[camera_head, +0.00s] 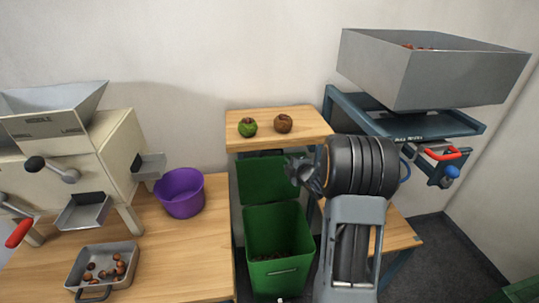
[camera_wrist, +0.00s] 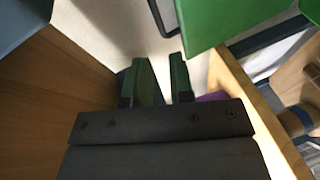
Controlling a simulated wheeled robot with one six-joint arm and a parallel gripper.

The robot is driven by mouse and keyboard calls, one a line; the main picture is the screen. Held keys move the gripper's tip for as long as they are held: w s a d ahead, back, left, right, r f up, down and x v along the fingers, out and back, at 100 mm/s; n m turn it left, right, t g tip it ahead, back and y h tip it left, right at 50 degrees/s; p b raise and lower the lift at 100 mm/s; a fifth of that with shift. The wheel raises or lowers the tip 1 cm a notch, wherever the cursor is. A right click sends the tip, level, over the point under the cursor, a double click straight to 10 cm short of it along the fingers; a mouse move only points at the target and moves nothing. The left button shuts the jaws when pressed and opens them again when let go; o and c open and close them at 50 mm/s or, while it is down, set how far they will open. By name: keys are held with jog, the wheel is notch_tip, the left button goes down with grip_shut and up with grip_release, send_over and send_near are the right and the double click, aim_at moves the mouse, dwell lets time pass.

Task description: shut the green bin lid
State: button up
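The green bin (camera_head: 280,240) stands between the two wooden tables, with dark contents inside. Its green lid (camera_head: 262,180) is open, tilted up at the back of the bin. My gripper (camera_head: 296,168) is beside the lid's right edge in the head view, overlapping it there; I cannot tell if they touch. In the wrist view a green panel, seemingly the lid (camera_wrist: 225,18), is at the top right, beyond the fingertips. The two fingers (camera_wrist: 165,75) have a narrow gap with nothing held between them.
A small wooden shelf (camera_head: 290,139) with a green and a brown ball is behind the lid. A purple bucket (camera_head: 180,193) and a metal tray (camera_head: 76,270) with chestnuts are on the left table. A blue stand with a grey hopper (camera_head: 440,75) is at right.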

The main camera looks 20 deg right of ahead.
jog(key=w+a+f+n, duration=0.1)
jog(key=w, duration=0.3)
jog(key=w+a+f+y, duration=0.1)
jog(key=w, duration=0.4)
jog(key=w+a+f+n+t+y+p, duration=0.1)
jog(key=w, duration=0.3)
jog(key=shift+w+n, duration=0.3)
jog(key=shift+w, duration=0.05)
jog(key=shift+c, duration=0.2)
grip_shut()
jog(key=shift+d, duration=0.15)
